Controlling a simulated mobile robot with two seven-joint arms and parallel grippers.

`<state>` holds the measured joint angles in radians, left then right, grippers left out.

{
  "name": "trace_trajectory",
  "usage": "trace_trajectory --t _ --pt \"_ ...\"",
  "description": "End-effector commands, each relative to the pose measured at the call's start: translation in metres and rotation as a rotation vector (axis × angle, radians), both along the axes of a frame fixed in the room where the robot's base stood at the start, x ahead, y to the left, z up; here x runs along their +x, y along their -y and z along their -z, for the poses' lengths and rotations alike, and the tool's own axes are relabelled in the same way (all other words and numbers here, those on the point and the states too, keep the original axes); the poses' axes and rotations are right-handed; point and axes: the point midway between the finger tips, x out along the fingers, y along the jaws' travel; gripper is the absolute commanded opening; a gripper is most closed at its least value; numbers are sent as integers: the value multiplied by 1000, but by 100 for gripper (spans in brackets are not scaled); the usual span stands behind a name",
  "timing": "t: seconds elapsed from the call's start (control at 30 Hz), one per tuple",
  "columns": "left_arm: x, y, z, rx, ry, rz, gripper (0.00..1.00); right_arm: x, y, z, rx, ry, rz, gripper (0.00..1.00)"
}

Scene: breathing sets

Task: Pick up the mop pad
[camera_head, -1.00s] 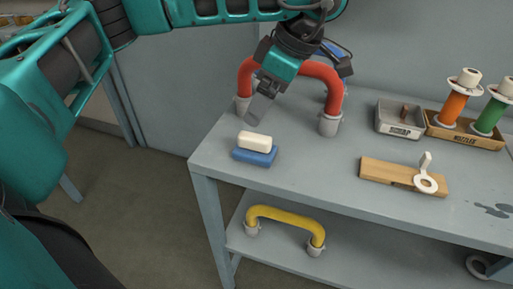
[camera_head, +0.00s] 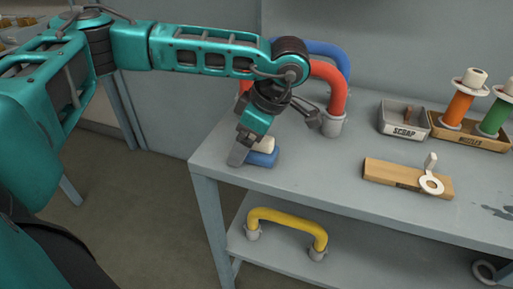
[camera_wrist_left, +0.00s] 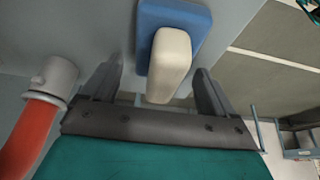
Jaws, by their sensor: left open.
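The mop pad is a blue flat block (camera_head: 263,158) with a cream-white block (camera_head: 265,145) on top, lying near the front left corner of the grey table. My left gripper (camera_head: 243,150) is open and points down at it, covering part of its left side in the head view. In the left wrist view the white block (camera_wrist_left: 170,62) shows between the two spread fingers, with the blue base (camera_wrist_left: 197,24) behind it. A gap shows on each side of the white block. I cannot tell how far the fingertips reach down beside it. My right gripper is not in view.
A red curved pipe (camera_head: 333,90) and a blue one (camera_head: 328,47) stand behind my left gripper. A grey scrap tray (camera_head: 403,127), a nozzle box (camera_head: 470,138) and a wooden board with a white ring (camera_head: 392,172) lie to the right. A yellow pipe (camera_head: 287,216) is on the lower shelf.

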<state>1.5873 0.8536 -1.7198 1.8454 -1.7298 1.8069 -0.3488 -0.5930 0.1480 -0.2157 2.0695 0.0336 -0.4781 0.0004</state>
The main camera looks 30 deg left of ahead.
Motion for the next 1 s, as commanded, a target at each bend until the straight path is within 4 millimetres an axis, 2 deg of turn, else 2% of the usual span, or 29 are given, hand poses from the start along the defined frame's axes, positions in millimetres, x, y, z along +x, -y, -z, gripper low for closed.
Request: trace_trajectory --t 0.1,0.7,1.0 --pt "0 0 0 0 0 0 85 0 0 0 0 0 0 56" --pt "0 0 -1 0 0 0 28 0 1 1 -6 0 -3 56" --pt "0 0 -3 -1 1 0 27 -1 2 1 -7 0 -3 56"
